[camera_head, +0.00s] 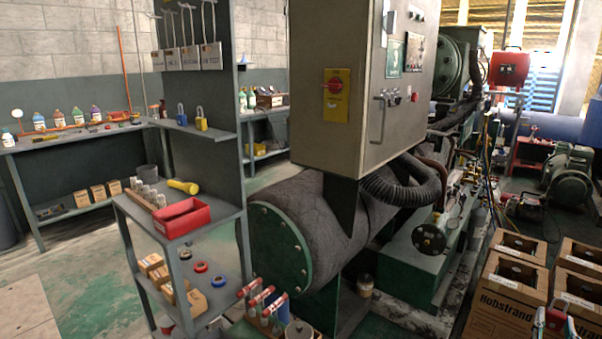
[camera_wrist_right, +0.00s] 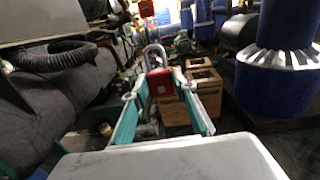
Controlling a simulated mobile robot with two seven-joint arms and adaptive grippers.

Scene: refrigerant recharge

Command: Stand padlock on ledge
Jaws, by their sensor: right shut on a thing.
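A red padlock (camera_wrist_right: 161,82) with a pale metal shackle sits between the teal fingers of my right gripper (camera_wrist_right: 163,90) in the right wrist view. The gripper is shut on its body, and the shackle points up and away. In the head view my right gripper (camera_head: 554,324) shows at the bottom right edge, in front of the cardboard boxes, with a bit of red between its fingers. The ledge (camera_head: 217,134) juts from the grey rack at the left. A blue padlock (camera_head: 181,118) and a yellow padlock (camera_head: 201,122) stand on it. My left gripper is not seen.
A big grey electrical cabinet (camera_head: 345,85) and a dark horizontal tank (camera_head: 325,215) stand between the ledge and my right gripper. Below the ledge, a shelf holds a red bin (camera_head: 183,218) and a yellow flashlight (camera_head: 183,186). Open cardboard boxes (camera_head: 505,300) fill the lower right.

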